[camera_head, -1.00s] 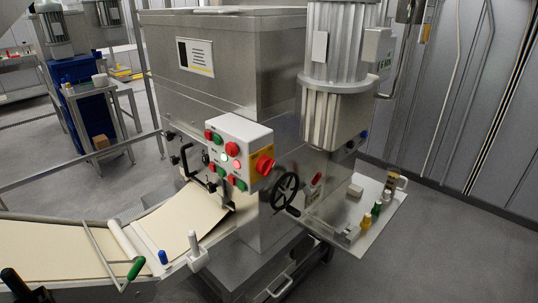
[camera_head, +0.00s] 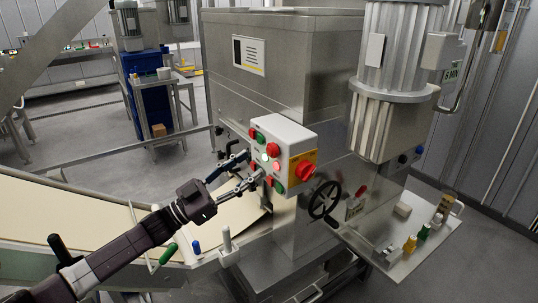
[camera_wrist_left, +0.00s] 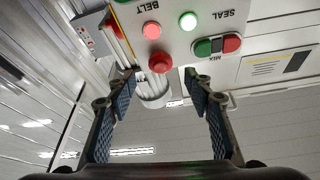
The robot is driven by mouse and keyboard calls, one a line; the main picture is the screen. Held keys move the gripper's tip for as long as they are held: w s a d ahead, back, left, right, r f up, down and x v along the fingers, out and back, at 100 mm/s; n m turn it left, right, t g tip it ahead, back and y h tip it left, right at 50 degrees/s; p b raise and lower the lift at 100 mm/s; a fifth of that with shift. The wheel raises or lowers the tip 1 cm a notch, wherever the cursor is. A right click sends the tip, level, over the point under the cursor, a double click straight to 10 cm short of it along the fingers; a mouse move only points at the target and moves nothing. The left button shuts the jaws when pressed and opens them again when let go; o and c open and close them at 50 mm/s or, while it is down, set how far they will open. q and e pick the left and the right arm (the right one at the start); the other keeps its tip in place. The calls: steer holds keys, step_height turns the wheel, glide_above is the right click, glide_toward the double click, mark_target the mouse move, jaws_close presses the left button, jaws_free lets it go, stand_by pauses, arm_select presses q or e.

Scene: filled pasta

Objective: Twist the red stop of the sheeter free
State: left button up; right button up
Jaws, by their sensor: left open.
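The sheeter's white control box (camera_head: 285,130) carries a round red stop button (camera_head: 273,148) on its front face, above two lit lamps. It also shows in the left wrist view (camera_wrist_left: 160,62), as a raised red head between and beyond my fingertips. A larger red knob (camera_head: 306,171) sits on the box's yellow side; the labels do not show which one is the sheeter's stop. My left gripper (camera_head: 254,166) is open in front of the box's front face, its fingers pointing at it. It also shows in the left wrist view (camera_wrist_left: 158,80), with nothing between its pads. My right gripper is out of view.
Green and red push buttons (camera_wrist_left: 216,45) flank the stop closely. A black handwheel (camera_head: 323,200) is to the lower right. The dough belt (camera_head: 100,215) runs under my left arm. A side shelf (camera_head: 400,265) holds small items.

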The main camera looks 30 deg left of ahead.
mark_target(268, 153)
arm_select(q)
steer(key=p+x, duration=0.1)
steer(key=x, duration=0.3)
steer(key=shift+w+r, duration=0.2)
steer(key=shift+w, duration=0.1)
steer(key=shift+w+d+r, duration=0.1)
steer(key=shift+w+d, duration=0.25)
steer(key=shift+w, duration=0.2)
